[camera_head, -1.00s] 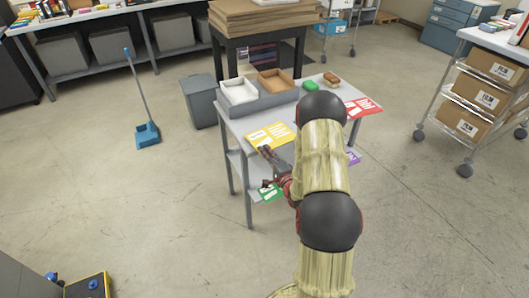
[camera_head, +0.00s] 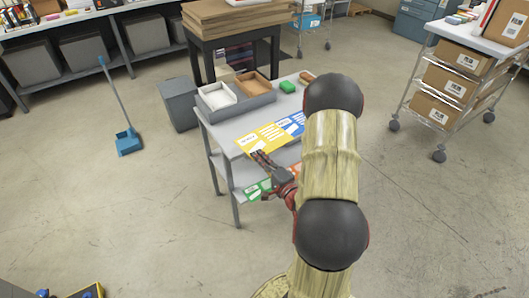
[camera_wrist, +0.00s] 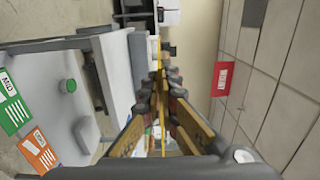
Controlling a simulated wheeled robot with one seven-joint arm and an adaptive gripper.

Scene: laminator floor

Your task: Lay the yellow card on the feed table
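The yellow card (camera_head: 262,138) shows at the front left edge of a grey table (camera_head: 235,126) in the head view. My gripper (camera_head: 259,157) is at the card's near edge. In the wrist view the yellow card (camera_wrist: 158,55) is a thin edge-on strip between the fingers of my gripper (camera_wrist: 158,85), which look closed on it. In the head view I cannot tell whether the card touches the tabletop. A blue card (camera_head: 291,122) shows beside it. I cannot tell which surface is the feed table.
A green card (camera_head: 257,189) lies lower down. A red label (camera_wrist: 222,78) shows on grey panels. A loaded cart (camera_head: 440,112) stands right.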

